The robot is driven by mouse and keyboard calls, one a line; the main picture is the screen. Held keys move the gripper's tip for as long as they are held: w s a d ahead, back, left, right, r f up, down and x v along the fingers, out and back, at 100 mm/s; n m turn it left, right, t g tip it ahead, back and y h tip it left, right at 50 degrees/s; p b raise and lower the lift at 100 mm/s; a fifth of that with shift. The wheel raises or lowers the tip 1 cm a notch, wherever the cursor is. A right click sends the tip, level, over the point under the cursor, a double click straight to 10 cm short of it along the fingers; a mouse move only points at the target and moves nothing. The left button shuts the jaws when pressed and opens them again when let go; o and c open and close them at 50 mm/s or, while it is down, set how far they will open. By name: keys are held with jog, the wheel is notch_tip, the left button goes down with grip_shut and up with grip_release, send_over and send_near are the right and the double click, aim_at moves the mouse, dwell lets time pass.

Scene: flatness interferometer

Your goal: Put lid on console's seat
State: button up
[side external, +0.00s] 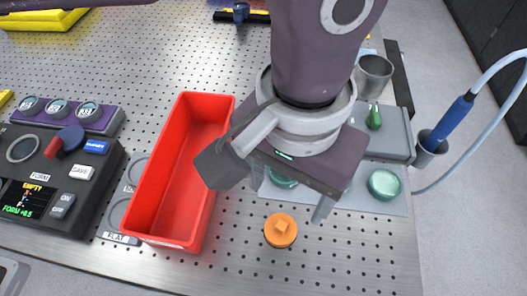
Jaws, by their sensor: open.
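An orange round lid (281,231) with a small square knob lies flat on the perforated metal table, in front of my gripper. My gripper (290,195) points down above and behind the lid; it is open, with its right finger plainly visible and its left finger partly hidden by a grey block on the hand. Nothing shows between the fingers. The dark console (62,185) stands at the far left, with a lit display, labelled buttons and a red-and-blue lever. A pale ring (22,148) on its top looks like the seat; it appears empty.
An open red bin (176,170) stands between the console and my gripper. A purple block with several dials (68,113) sits behind the console. Green round pieces (384,185) rest on a pale plate at right. A metal cup (373,76) stands behind. The front table area is clear.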

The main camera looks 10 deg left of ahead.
jog(key=w+a+r+n+t+h, duration=0.1)
jog(key=w+a+r, duration=0.2)
jog(key=a+r, duration=0.45)
jog(key=w+a+r+n+t, duration=0.1)
jog(key=w+a+r, duration=0.25)
jog(key=a, duration=0.65)
jog(key=s+a+t, duration=0.1)
jog(key=s+a, duration=0.1)
jog(key=a, duration=0.4)
jog(key=s+a+n, duration=0.1)
jog(key=s+a, duration=0.2)
jog(key=a, duration=0.3)
jog(key=s+a+r+t, duration=0.1)
jog(key=s+a, duration=0.2)
jog(key=a, duration=0.4)
jog(key=shift+n+t, duration=0.3)
jog(key=shift+n, duration=0.1)
jog(key=shift+o, duration=0.6)
jog(key=s+a+f+t+y, duration=0.1)
jog(key=s+a+f, duration=0.3)
jog(key=s, duration=0.1)
jog(key=shift+s+a+n, duration=0.2)
jog(key=shift+a+n, duration=0.05)
jog(key=shift+n, duration=0.15)
jog(key=shift+w, duration=0.1)
